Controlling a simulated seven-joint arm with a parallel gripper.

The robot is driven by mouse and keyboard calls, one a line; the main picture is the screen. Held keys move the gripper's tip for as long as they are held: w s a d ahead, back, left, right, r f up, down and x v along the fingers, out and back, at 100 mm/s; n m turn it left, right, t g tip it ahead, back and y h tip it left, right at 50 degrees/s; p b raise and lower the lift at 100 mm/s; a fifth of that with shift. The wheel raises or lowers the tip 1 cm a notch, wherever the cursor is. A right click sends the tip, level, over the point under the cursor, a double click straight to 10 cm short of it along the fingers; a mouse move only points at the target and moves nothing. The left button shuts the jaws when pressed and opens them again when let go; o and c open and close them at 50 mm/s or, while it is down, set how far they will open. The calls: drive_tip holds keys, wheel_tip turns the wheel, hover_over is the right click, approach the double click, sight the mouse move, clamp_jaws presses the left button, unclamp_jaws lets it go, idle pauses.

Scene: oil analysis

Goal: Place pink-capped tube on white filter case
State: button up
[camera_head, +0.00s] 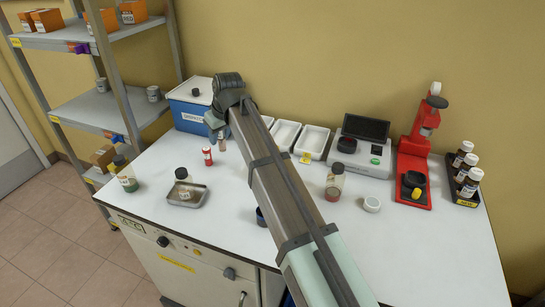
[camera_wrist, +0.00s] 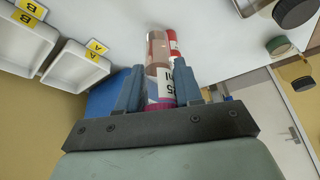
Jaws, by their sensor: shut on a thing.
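My gripper (camera_wrist: 158,88) is shut on the pink-capped tube (camera_wrist: 158,72), a clear tube with a white label; its magenta cap shows between the jaws in the wrist view. In the head view my gripper (camera_head: 217,122) is over the back left of the bench, in front of the blue box, and the tube (camera_head: 222,143) shows small beside it. Whether the tube touches the bench I cannot tell. A small round white case (camera_head: 372,204), likely the filter case, lies on the right half of the bench, far right of my gripper. It is not seen in the wrist view.
A red-and-white tube (camera_head: 207,156) stands close to the held tube. A blue box (camera_head: 188,112), white trays (camera_head: 314,141), a dark-capped bottle (camera_head: 334,187), a metal tray (camera_head: 200,190) and a red press (camera_head: 414,165) surround the bench. Bare bench lies around the white case.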

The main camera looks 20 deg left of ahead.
drive_tip(key=shift+r, duration=0.2)
drive_tip(key=w+d+r+m+t, duration=0.1)
drive_tip(key=w+d+m, duration=0.1)
drive_tip(key=w+d, duration=0.65)
drive_tip(key=w+d+r+m+h, duration=0.1)
drive_tip(key=w+d+m, duration=0.15)
drive_tip(key=d, duration=1.15)
drive_tip(key=w+d+r+m+t, duration=0.15)
drive_tip(key=w+d, duration=0.45)
drive_tip(key=d, duration=0.6)
drive_tip(key=s+d, duration=0.1)
drive_tip(key=d, duration=0.7)
drive_tip(key=n+g+y, duration=0.1)
drive_tip(key=n+g, duration=0.3)
drive_tip(key=n, duration=0.5)
hover_over(370, 200)
drive_tip(key=f, duration=0.1)
drive_tip(key=shift+t, duration=0.25)
drive_tip(key=shift+s+f, duration=0.1)
drive_tip(key=shift+f, duration=4.85)
drive_tip(key=shift+f, duration=0.15)
